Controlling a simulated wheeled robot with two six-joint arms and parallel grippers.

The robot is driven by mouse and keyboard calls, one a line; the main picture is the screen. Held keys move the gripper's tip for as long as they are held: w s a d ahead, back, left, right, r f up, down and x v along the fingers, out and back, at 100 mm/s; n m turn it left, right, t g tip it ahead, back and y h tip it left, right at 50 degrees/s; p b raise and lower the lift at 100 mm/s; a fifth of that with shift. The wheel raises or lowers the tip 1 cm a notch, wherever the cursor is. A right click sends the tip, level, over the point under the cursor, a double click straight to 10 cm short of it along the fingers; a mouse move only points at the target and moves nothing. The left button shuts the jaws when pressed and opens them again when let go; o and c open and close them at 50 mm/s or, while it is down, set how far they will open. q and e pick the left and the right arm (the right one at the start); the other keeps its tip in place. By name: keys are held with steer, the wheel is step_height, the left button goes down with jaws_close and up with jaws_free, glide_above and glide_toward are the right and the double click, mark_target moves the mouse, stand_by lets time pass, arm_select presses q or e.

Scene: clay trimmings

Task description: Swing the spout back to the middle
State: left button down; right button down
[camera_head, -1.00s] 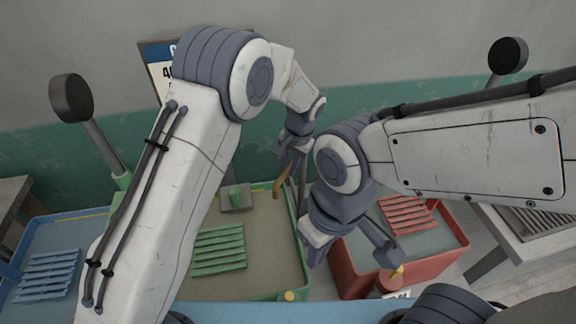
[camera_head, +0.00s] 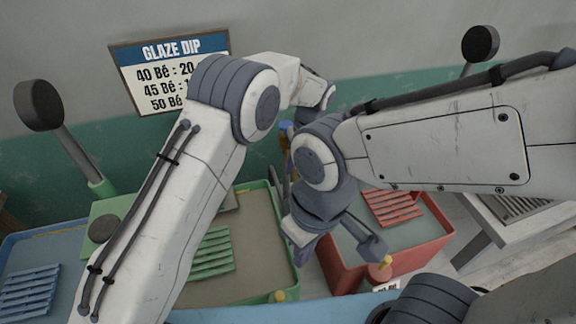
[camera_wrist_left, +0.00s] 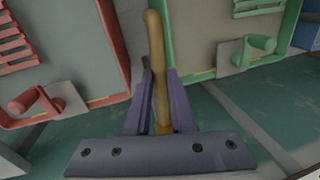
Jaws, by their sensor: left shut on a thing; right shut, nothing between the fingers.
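The spout (camera_wrist_left: 155,42) is a tan, slim tube in the left wrist view. My left gripper (camera_wrist_left: 158,88) is shut on it, one purple finger on each side. Its free end lies over the gap between the red tray (camera_wrist_left: 122,45) and the green tray (camera_wrist_left: 166,38). In the head view my left gripper (camera_head: 284,176) is mostly hidden behind my right arm, and the spout is hardly visible there. My right gripper (camera_head: 303,248) is shut and empty, in front of the gap between the green and red trays.
A blue tray (camera_head: 58,247) with a slatted rack stands at the left. A grey slatted stand (camera_head: 515,207) is at the right. A glaze dip sign (camera_head: 130,72) hangs on the wall. My right forearm crosses the upper right of the head view.

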arm_select(q)
steer(key=shift+w+d+r+n, duration=0.1)
steer(key=shift+w+d+n, duration=0.05)
steer(key=shift+d+n, duration=0.3)
steer(key=c, duration=0.8)
jaws_free()
steer(key=shift+o, duration=0.2)
step_height(320, 180, up, 10)
steer(key=d+b, duration=0.2)
steer(key=shift+w, duration=0.15)
steer(key=shift+r, duration=0.1)
